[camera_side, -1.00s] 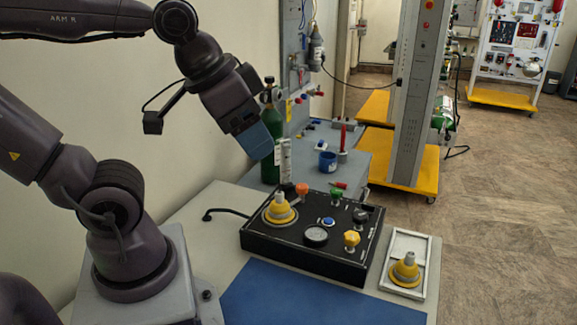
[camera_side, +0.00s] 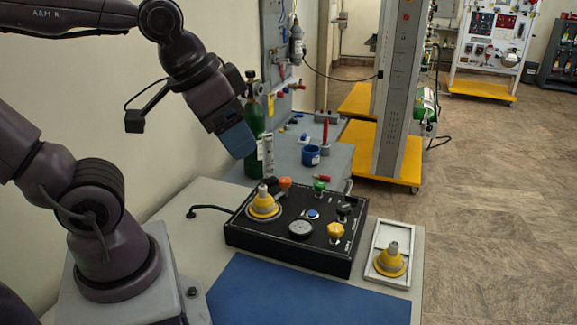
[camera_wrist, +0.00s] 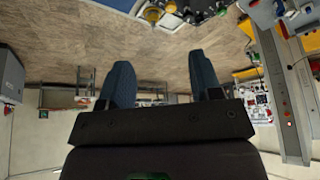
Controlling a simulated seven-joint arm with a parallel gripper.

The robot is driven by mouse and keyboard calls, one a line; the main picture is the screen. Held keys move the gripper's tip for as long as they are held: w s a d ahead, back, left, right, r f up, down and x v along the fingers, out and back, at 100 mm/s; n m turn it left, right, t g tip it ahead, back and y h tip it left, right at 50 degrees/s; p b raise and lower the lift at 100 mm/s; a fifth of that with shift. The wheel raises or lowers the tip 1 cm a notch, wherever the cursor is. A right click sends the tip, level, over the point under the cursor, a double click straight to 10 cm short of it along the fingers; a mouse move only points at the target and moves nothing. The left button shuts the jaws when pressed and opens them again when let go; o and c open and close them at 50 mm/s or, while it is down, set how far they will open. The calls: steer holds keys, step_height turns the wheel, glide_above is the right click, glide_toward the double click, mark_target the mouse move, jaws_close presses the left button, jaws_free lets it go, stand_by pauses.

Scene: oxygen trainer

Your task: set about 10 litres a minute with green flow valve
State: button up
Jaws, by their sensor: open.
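The green flow valve (camera_side: 319,186) is a small green knob at the back edge of a black control panel (camera_side: 290,262) in the side view. The panel also carries an orange knob (camera_side: 285,183), a yellow knob (camera_side: 335,231), a black knob (camera_side: 345,208), a blue button (camera_side: 313,215) and a round gauge (camera_side: 301,229). A clear upright tube (camera_side: 266,155) stands behind the panel. My gripper (camera_side: 240,143) hangs above and left of the green valve, clear of the panel. In the wrist view my gripper (camera_wrist: 162,80) has its blue fingers apart with nothing between them.
A yellow cone-shaped fitting (camera_side: 263,206) stands on the panel's left; another (camera_side: 391,261) sits in a white tray (camera_side: 399,281) at right. A blue mat (camera_side: 300,298) lies in front, empty. A green cylinder (camera_side: 253,130) and a blue cup (camera_side: 311,155) stand behind.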

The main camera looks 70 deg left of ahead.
steer(key=w+a+f+n+g, duration=0.5)
steer(key=w+a, duration=0.3)
steer(key=w, duration=0.5)
steer(key=n, duration=0.7)
glide_toward(320, 183)
step_height(320, 183, down, 9)
steer(key=shift+f, duration=0.1)
steer(key=shift+c, duration=0.2)
